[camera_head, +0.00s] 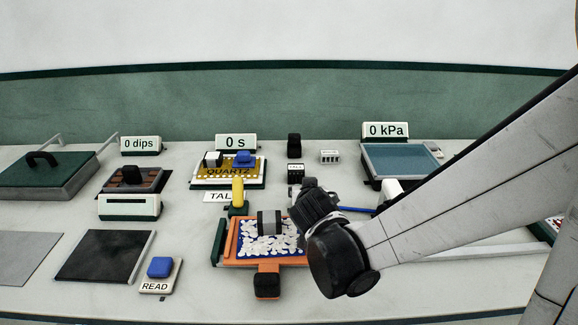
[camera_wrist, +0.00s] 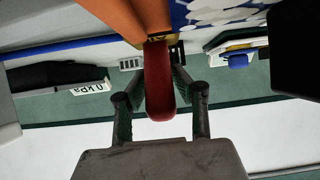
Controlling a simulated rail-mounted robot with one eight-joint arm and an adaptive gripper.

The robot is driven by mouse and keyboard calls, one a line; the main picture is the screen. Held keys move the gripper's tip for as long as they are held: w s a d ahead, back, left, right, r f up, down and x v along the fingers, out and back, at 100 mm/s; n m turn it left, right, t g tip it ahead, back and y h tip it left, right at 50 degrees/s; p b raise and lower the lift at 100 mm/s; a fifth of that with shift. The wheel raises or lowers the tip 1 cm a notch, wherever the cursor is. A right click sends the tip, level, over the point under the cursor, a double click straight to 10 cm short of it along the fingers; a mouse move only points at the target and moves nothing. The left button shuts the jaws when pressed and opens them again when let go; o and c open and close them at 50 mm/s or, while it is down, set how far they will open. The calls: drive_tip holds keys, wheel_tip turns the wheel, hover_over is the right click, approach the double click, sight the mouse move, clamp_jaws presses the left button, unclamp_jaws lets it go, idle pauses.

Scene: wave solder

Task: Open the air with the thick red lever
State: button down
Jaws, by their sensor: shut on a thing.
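The thick red lever (camera_wrist: 159,85) shows in the wrist view as a rounded red bar between my two dark fingers. My gripper (camera_wrist: 160,72) is shut on it, with one finger on each side. In the head view my gripper (camera_head: 315,200) is at the right side of the orange tray, and the red lever is hidden behind it and my arm. The pressure display (camera_head: 386,130) at the back right reads 0 kPa. A blue hose (camera_head: 357,210) runs to the right from beside my gripper.
The orange tray (camera_head: 230,240) holds white pieces and a grey block (camera_head: 268,222). A yellow handle (camera_head: 238,192) stands at its back left. A blue-topped basin (camera_head: 400,160) is at the back right.

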drive_tip(key=c, duration=1.4)
unclamp_jaws()
drive_tip(key=shift+c, duration=0.2)
drive_tip(key=shift+v, duration=6.05)
drive_tip(key=shift+d+r, duration=0.2)
drive_tip(key=shift+d, duration=0.05)
drive_tip(key=s+d+r+g+p, duration=0.2)
drive_tip(key=s+d+r, duration=0.1)
drive_tip(key=s+d, duration=0.2)
drive_tip(key=s+d+r+g+p, duration=0.3)
drive_tip(key=s+d, duration=0.1)
drive_tip(key=s, duration=0.5)
drive_tip(key=shift+d+n+y, duration=0.4)
